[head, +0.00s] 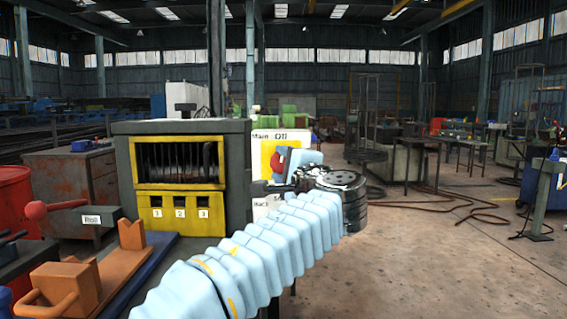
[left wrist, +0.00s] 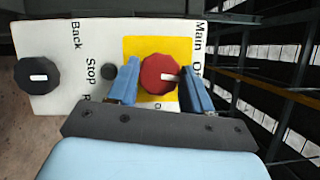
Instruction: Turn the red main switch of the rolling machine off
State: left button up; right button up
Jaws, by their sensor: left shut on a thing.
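The red main switch (left wrist: 160,75) is a round red knob on a yellow square (left wrist: 130,46) of a white panel. Its white mark points right in the left wrist view, toward the lettering "Main" and "Of", which is partly cut off. My left gripper (left wrist: 163,85) has its blue fingers on both sides of the knob and is shut on it. In the head view the red knob (head: 277,159) shows at the tips of my left gripper (head: 288,162), partly covered by it. My right gripper is not in view.
The white panel (left wrist: 75,32) also carries a black knob (left wrist: 38,76) and a small dark button (left wrist: 108,71). Left of the panel stands a grey machine with a yellow-framed grille (head: 179,160). Open floor lies right.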

pick_arm(q)
jog(key=shift+n+g, duration=0.4)
jog(key=shift+n, duration=0.4)
jog(key=o, duration=1)
jog(key=shift+o, duration=0.2)
jog(key=b+v, duration=0.1)
jog(key=v, duration=1.2)
jog(key=shift+s+b, duration=0.35)
jog(key=shift+s, duration=0.05)
jog(key=shift+d, duration=0.1)
